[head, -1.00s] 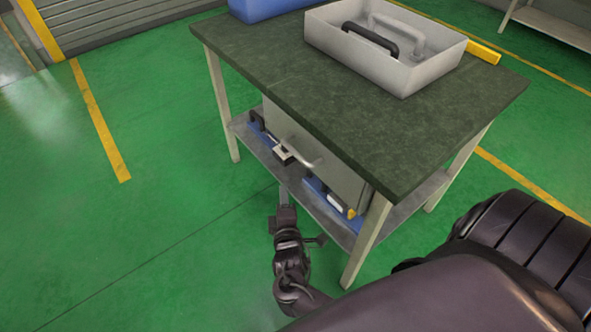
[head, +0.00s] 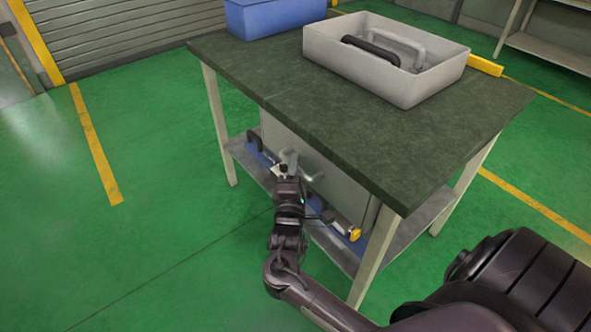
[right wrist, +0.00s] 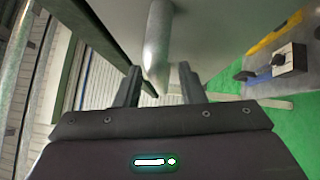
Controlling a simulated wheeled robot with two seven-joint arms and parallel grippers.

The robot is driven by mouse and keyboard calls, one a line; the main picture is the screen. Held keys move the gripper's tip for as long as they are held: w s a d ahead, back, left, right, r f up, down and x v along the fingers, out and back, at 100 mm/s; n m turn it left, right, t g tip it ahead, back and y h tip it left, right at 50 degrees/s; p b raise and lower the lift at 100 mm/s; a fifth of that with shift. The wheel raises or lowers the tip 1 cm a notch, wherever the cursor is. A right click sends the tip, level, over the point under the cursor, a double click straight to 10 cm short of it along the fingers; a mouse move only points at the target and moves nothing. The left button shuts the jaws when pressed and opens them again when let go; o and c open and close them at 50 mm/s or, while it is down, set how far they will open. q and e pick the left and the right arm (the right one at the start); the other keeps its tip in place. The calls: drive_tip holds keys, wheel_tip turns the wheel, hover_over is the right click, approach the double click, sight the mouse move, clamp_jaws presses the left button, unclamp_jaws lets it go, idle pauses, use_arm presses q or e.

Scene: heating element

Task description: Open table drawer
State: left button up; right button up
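The table drawer (head: 340,185) is a grey front under the dark green tabletop, and it looks closed. In the right wrist view, the rounded grey handle (right wrist: 157,42) reaches down between the two dark fingers of my right gripper (right wrist: 158,84). The fingers stand apart, with gaps visible beside the handle, so the gripper is open around it; contact cannot be told. My left gripper is in neither view.
Tools in blue holders lie on the lower shelf (head: 435,205). A table leg (head: 375,255) stands right of my arm. Green floor at left is clear.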

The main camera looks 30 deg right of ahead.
drive_tip(key=shift+d, duration=0.1)
clamp_jaws()
idle(0.4)
